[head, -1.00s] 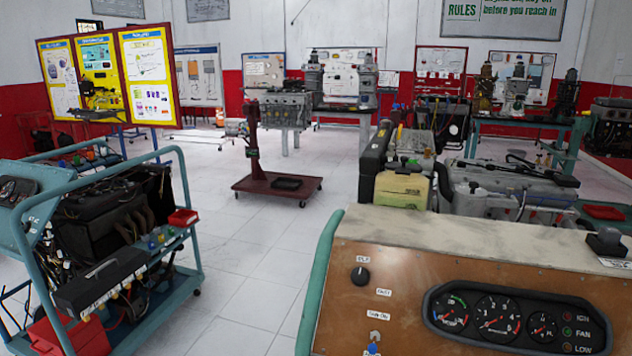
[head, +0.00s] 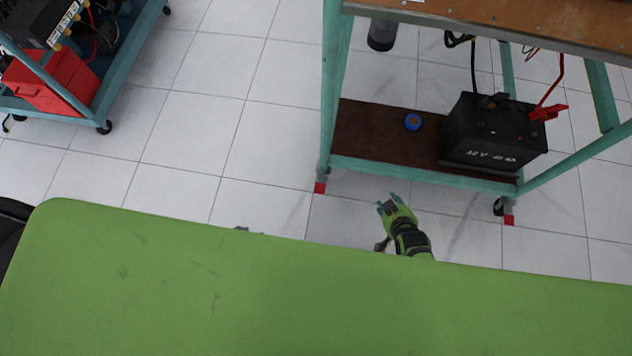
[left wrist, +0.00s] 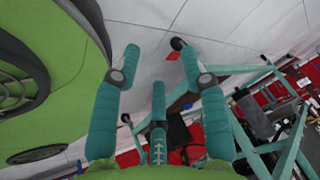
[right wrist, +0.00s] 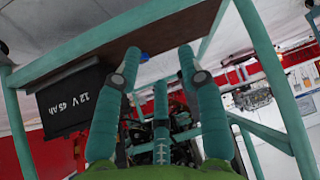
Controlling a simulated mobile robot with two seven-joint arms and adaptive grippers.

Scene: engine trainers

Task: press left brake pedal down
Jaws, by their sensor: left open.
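No brake pedal shows in any of the current views. My left gripper (head: 247,230) shows only as a small teal tip above the edge of my green body in the head view; in the left wrist view (left wrist: 160,60) its fingers are spread and empty. My right gripper (head: 392,203) is in front of the teal-framed trainer stand (head: 335,80), apart from its lower shelf in the head view. In the right wrist view (right wrist: 158,60) its fingers are spread, with nothing between them.
The stand's brown lower shelf (head: 370,135) holds a black battery (head: 495,135) and a small blue round item (head: 412,122). Casters and red floor marks are at its front legs. A teal cart with a red box (head: 50,82) is at upper left. Tiled floor between them is clear.

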